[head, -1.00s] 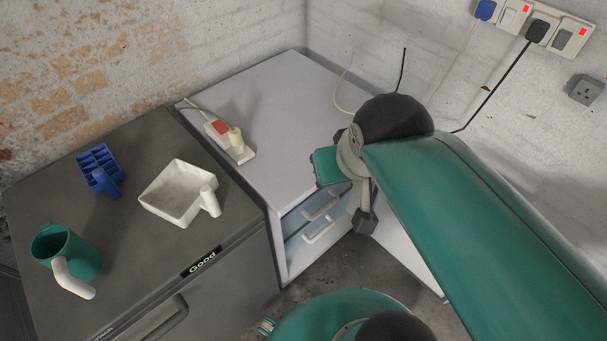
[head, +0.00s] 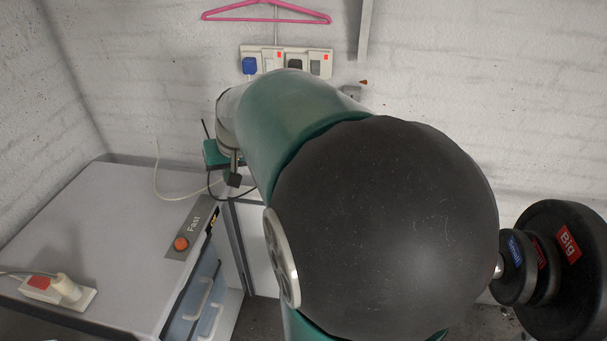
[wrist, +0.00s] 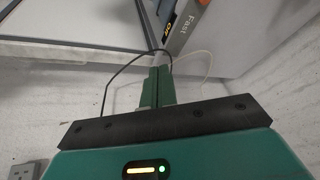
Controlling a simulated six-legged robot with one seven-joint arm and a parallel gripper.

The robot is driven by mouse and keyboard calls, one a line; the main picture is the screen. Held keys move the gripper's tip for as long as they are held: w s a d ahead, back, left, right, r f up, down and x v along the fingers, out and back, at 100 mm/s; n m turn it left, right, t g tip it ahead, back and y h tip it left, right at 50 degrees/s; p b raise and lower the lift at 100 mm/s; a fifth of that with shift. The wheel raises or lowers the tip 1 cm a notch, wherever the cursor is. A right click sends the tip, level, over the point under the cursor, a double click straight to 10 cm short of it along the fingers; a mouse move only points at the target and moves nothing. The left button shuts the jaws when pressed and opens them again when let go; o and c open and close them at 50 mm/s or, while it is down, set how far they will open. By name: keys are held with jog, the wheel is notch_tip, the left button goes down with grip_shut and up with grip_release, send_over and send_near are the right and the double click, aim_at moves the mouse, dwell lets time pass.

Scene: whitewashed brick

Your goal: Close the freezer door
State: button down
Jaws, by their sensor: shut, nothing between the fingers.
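The freezer (head: 105,235) is a white cabinet at the left of the head view, with a grey strip marked "Fast" and an orange button. Its door (head: 257,250) stands open, partly hidden by my arm, and drawers (head: 198,305) show inside. In the wrist view the freezer top (wrist: 275,30) is at upper right and a pale panel with a grey edge, seemingly the door (wrist: 85,22), is at upper left. My gripper (head: 222,160) is near the back wall by the door's far side. Its fingers (wrist: 157,88) are shut and empty; I cannot tell whether they touch the door.
A white power strip (head: 58,288) lies on the freezer top. Cables hang from wall sockets (head: 287,62) near my gripper. A pink hanger (head: 265,12) is above them. Black weights (head: 560,265) stand at the right. The brick wall is close behind my arm.

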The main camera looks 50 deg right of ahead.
jog(key=s+d+f+m+g+h, duration=0.15)
jog(key=d+f, duration=0.25)
jog(key=d, duration=0.6)
jog(key=d+f+m, duration=0.2)
jog(key=d+f, duration=0.2)
jog(key=d, duration=0.6)
jog(key=s+d+f+m+g+h, duration=0.1)
jog(key=s+d+f, duration=0.4)
jog(key=d, duration=0.3)
jog(key=s+d+f+m+g, duration=0.1)
jog(key=s+d+f+m, duration=0.1)
jog(key=s+d+f, duration=0.45)
jog(key=shift+t, duration=0.25)
jog(key=w+d+f, duration=0.1)
jog(key=f, duration=0.1)
jog(key=w+d+f, duration=0.1)
jog(key=f, duration=0.2)
jog(key=w+d+f, duration=0.2)
jog(key=shift+d+f, duration=0.1)
jog(key=shift+f, duration=0.3)
jog(key=shift+s+a+r, duration=0.1)
jog(key=shift+s+a, duration=0.4)
jog(key=shift+a, duration=0.4)
jog(key=shift+s+a, duration=0.45)
jog(key=shift+a, duration=0.45)
jog(key=shift+a, duration=0.15)
